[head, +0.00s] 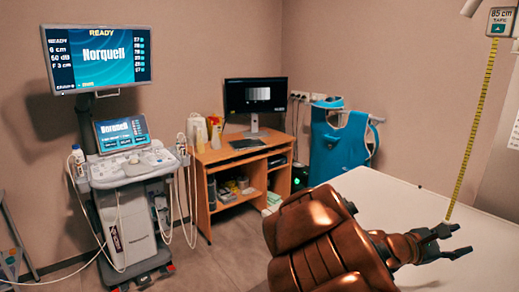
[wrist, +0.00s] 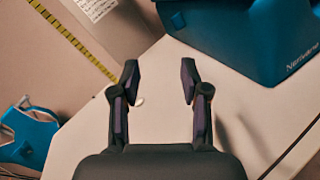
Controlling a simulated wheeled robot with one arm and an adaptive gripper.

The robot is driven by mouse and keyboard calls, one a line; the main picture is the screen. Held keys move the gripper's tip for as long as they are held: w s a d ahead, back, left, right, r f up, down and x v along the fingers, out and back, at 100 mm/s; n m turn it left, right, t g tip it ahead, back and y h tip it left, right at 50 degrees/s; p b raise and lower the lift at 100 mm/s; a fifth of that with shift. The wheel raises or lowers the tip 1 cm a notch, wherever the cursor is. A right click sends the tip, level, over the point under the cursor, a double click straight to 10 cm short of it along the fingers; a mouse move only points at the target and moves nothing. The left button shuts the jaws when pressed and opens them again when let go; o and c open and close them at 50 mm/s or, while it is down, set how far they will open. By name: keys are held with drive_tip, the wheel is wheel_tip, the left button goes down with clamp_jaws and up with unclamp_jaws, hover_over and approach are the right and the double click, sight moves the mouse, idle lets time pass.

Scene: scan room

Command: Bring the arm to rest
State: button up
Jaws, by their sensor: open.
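My arm, copper-brown, reaches in from the bottom of the head view over a white table (head: 415,196). My gripper (head: 462,242) is at its end, at the right of the head view, above the table top. The white table (wrist: 160,135) shows below and between the fingers.
A yellow measuring tape (head: 467,150) hangs down near my gripper.

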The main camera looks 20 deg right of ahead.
drive_tip(key=s+a+f+m+g+y+p, duration=0.1)
drive_tip(key=s+a+f+m+g+y, duration=0.25)
drive_tip(key=s+a+m+y, duration=0.9)
drive_tip(key=a+f+n+t+y, duration=0.1)
drive_tip(key=a+f+t+y, duration=0.1)
drive_tip(key=a, duration=1.2)
drive_tip(key=s+a+f+n+t+y+p, duration=0.1)
drive_tip(key=a+f+t+y, duration=0.1)
drive_tip(key=a, duration=1.3)
drive_tip(key=shift+s+y, duration=0.25)
drive_tip(key=shift+y, duration=0.3)
drive_tip(key=shift+d, duration=0.2)
